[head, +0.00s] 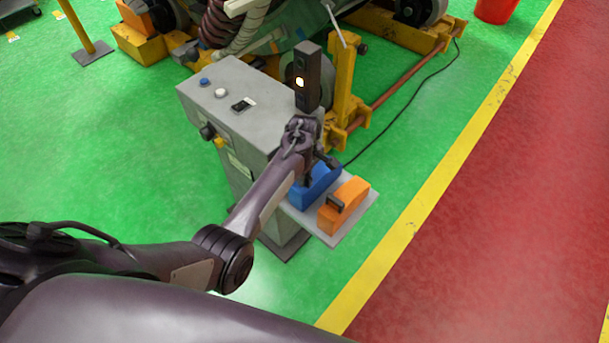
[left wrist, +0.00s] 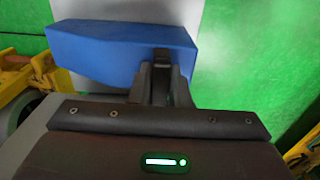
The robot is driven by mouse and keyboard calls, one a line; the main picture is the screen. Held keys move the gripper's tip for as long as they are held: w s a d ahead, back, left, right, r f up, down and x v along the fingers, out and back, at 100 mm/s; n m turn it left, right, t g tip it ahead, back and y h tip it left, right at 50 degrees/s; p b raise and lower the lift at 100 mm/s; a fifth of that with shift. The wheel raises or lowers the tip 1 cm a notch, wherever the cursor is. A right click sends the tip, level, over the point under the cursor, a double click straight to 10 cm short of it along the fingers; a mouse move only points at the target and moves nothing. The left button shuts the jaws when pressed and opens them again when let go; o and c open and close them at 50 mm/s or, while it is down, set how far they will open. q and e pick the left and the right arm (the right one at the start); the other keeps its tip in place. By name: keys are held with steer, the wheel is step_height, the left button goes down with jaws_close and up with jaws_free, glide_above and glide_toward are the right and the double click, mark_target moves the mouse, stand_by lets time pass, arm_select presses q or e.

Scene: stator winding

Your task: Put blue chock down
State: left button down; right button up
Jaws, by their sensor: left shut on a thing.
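The blue chock (head: 313,190) is at the grey side shelf (head: 337,236) of the control cabinet, left of the orange chock (head: 341,207). My left gripper (head: 321,166) is shut on the blue chock from above. In the left wrist view the fingers (left wrist: 161,68) close on a dark handle at the right part of the blue chock (left wrist: 105,48). I cannot tell whether the chock's underside touches the shelf. My right gripper is not in view.
The grey control cabinet (head: 228,115) with buttons stands left of the shelf, with a dark signal light (head: 307,80) close above my gripper. Yellow machine framing (head: 347,100) stands behind. A black cable (head: 405,112) runs over the green floor. Open floor lies right of the shelf.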

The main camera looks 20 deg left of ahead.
arm_select(q)
steer(key=c, duration=1.4)
jaws_free()
steer(key=shift+f, duration=0.1)
steer(key=shift+o, duration=0.2)
step_height(320, 180, up, 12)
steer(key=shift+r, duration=0.2)
steer(key=shift+s+f, duration=0.1)
